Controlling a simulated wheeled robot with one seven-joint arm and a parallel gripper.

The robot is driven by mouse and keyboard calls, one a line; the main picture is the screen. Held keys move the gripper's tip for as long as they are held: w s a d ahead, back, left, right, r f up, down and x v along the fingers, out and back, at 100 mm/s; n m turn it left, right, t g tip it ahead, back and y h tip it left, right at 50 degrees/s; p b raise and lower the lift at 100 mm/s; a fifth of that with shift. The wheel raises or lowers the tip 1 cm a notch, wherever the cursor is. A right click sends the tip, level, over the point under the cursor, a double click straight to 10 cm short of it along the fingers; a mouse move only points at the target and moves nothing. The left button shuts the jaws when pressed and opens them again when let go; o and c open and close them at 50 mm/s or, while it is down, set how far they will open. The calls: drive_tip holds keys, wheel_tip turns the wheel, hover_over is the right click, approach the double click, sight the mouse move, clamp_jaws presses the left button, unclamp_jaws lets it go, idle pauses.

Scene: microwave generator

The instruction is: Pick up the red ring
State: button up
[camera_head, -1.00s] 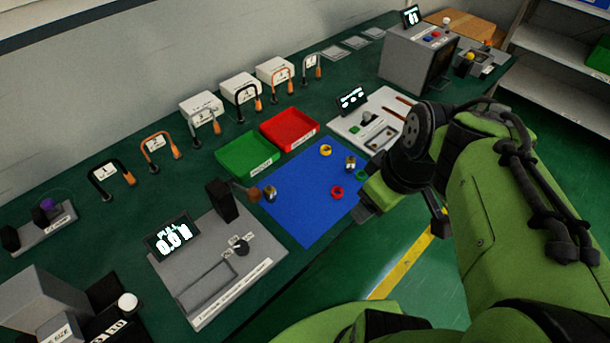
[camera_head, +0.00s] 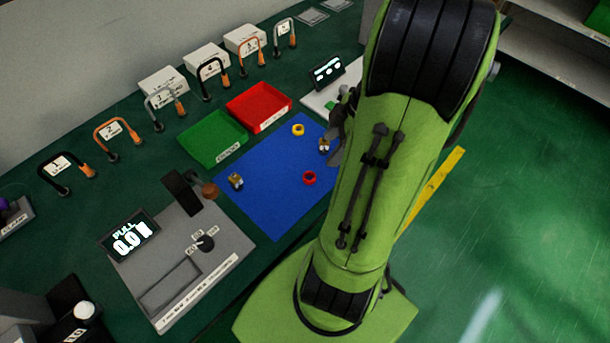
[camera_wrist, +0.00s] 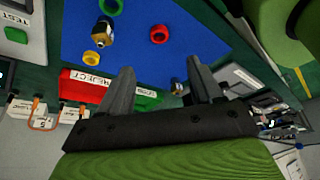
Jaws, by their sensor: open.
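The red ring (camera_head: 309,178) lies flat on the blue mat (camera_head: 262,206), near its right side. It also shows in the wrist view (camera_wrist: 159,34), near the top middle, beyond my fingertips. My gripper (camera_wrist: 160,75) is open and empty, with two grey fingers apart and nothing between them. It is above the mat, apart from the ring. In the head view my green arm hides most of the gripper; only a grey part shows beside the mat's right edge.
A green ring (camera_wrist: 112,6) shows in the wrist view. Green (camera_head: 238,151) and red (camera_head: 285,118) trays stand behind. A pull tester (camera_head: 215,240) stands front left.

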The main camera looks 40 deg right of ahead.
sight(307, 179)
drive_tip(key=b+x, duration=0.3)
drive_tip(key=x, duration=0.9)
drive_tip(key=shift+d+f, duration=0.15)
drive_tip(key=c, duration=1.1)
